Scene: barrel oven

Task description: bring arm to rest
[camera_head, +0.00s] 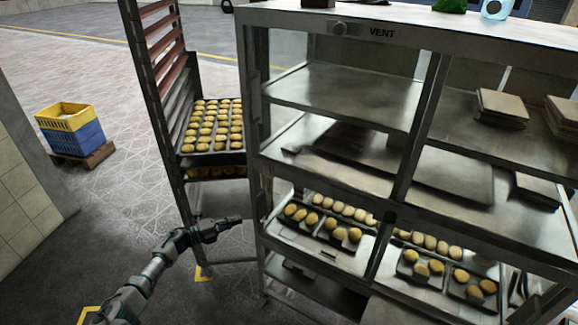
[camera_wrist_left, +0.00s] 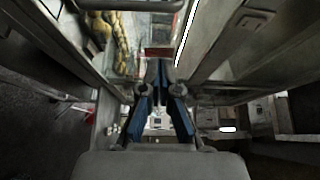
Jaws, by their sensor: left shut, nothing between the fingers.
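My left arm comes in from the bottom left in the head view. Its gripper (camera_head: 232,222) is in front of the gap between the tray rack and the metal shelf unit, low down and apart from the bread trays. In the left wrist view the gripper (camera_wrist_left: 158,68) shows its two blue-padded fingers with the tips together and nothing between them. My right arm and gripper are not in view.
A tall rack (camera_head: 160,90) with trays of rolls (camera_head: 213,125) stands beside the metal shelf unit (camera_head: 335,95), which holds rolls on lower trays (camera_head: 325,222). Yellow and blue crates (camera_head: 75,130) sit on a pallet at left. The floor (camera_head: 110,205) between is clear.

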